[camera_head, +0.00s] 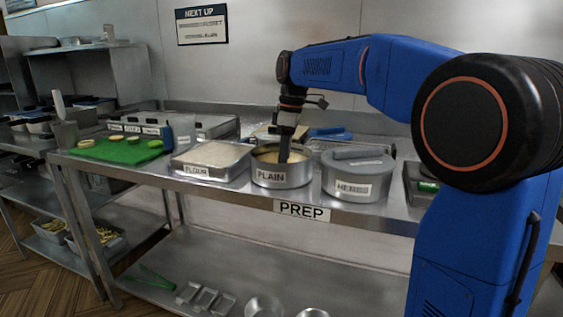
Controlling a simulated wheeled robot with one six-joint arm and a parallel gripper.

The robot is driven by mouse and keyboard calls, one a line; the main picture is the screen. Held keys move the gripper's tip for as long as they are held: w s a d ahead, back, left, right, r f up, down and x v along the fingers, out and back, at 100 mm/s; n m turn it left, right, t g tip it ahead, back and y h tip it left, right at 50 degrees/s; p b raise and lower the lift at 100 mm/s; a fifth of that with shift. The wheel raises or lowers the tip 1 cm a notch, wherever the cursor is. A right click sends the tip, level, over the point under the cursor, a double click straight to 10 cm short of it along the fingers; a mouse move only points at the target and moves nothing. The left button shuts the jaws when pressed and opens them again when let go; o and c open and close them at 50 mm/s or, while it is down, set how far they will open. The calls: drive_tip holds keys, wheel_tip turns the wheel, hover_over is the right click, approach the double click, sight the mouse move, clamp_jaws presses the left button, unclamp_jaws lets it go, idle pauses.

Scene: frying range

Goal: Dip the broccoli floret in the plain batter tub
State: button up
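The plain batter tub (282,179) is a round metal pan labelled PLAIN, holding pale yellow batter, near the front edge of the prep table. My gripper (284,156) points straight down into it, with its dark fingers at about the batter's surface. From this view I cannot tell whether the fingers are open or shut. I see no broccoli floret between them; anything at the fingertips is hidden by the tub's rim and the batter.
A flour tray (199,172) stands left of the tub. A lidded, labelled tub (358,187) stands close on its right. A green mat (124,154) with several round slices lies at the left. Behind are a blue bottle (167,134) and a wire rack (348,142).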

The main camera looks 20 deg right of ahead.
drive_tip(key=shift+a, duration=0.45)
drive_tip(key=shift+d, duration=0.15)
drive_tip(key=shift+d, duration=0.15)
idle(0.8)
wheel_tip(320, 180, up, 10)
drive_tip(key=shift+r, duration=0.2)
idle(1.2)
idle(0.8)
